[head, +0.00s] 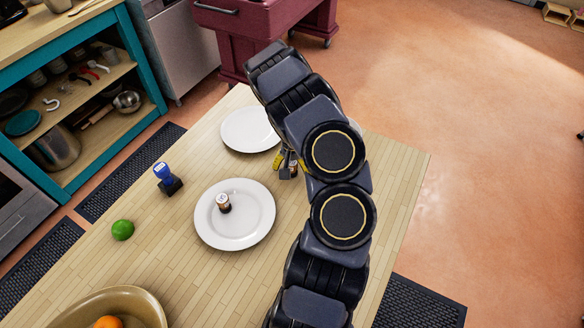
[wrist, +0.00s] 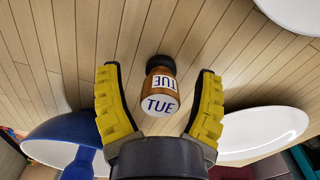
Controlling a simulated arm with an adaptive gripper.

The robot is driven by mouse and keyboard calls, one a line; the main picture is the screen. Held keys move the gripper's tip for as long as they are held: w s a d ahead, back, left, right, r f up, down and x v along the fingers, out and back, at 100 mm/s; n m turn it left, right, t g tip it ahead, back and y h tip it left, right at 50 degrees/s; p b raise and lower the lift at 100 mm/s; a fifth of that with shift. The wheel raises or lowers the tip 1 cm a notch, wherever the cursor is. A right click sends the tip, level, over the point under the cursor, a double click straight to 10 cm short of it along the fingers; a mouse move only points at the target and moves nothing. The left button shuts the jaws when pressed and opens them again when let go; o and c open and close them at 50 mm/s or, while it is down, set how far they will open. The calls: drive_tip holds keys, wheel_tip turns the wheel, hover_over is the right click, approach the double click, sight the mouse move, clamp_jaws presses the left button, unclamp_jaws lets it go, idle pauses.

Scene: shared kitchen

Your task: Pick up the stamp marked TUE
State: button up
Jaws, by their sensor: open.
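The stamp marked TUE (wrist: 160,104) shows in the wrist view as a short brown piece with a white top, blue TUE lettering and a dark base. It stands on the bare wooden table. My gripper (wrist: 158,72) is open, its yellow fingers on either side of the stamp, with a visible gap at each side. In the head view my gripper (head: 287,163) is low over the table, partly hidden by my arm. I cannot make out the TUE stamp there.
Another small stamp (head: 224,203) stands on the near white plate (head: 255,232); its marking is unclear. A second white plate (head: 248,129) lies behind. A blue-handled stamp (head: 167,178), a lime (head: 122,230) and a bowl (head: 147,303) with an orange fruit are to the left.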

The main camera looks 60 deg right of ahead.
clamp_jaws()
drive_tip(key=shift+r, duration=0.15)
